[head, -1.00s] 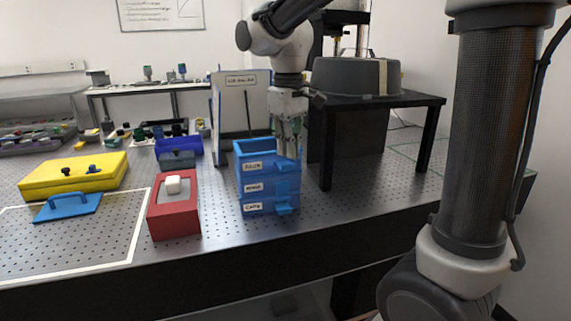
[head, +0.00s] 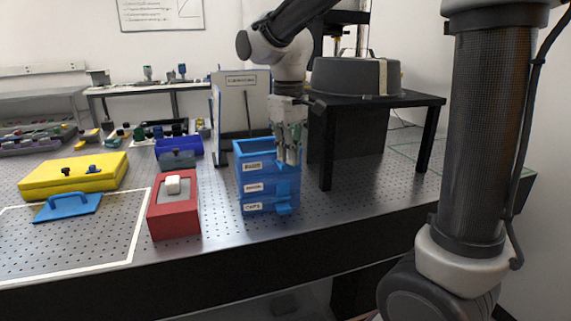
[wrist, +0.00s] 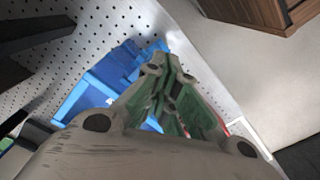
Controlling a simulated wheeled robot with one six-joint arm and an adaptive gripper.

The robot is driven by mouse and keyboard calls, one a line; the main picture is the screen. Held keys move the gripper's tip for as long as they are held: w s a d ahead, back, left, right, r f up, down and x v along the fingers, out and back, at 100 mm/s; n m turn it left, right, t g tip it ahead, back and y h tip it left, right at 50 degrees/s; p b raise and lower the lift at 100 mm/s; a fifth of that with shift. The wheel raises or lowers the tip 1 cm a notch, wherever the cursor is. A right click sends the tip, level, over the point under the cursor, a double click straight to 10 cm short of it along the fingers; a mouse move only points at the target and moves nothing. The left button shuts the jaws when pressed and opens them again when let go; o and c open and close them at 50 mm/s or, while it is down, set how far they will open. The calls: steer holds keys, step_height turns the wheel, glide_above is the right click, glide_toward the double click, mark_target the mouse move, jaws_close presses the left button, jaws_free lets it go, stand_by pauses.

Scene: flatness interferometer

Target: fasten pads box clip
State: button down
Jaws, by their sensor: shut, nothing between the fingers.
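A blue stack of three labelled boxes (head: 241,173) stands near the front edge of the perforated table. The small labels are too blurred for me to tell surely which box is the pads box. Blue clip parts show on the stack's right front, the lowest one (head: 285,210) sticking out. My gripper (head: 291,161) is shut and empty, pointing down at the front right of the top box. It hides part of that front, so I cannot tell the top clip's state or whether I touch it. In the wrist view, the blue stack (wrist: 92,92) lies behind and left of my fingers (wrist: 164,72).
A red box (head: 174,222) with a white block on top stands left of the stack. A black stand (head: 376,101) with a grey housing is close on the right. A white panel (head: 240,100) stands behind. A yellow case (head: 75,172) and a blue handled plate (head: 68,207) lie further left.

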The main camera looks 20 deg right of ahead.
steer(key=shift+f, duration=1.5)
steer(key=shift+r, duration=4.05)
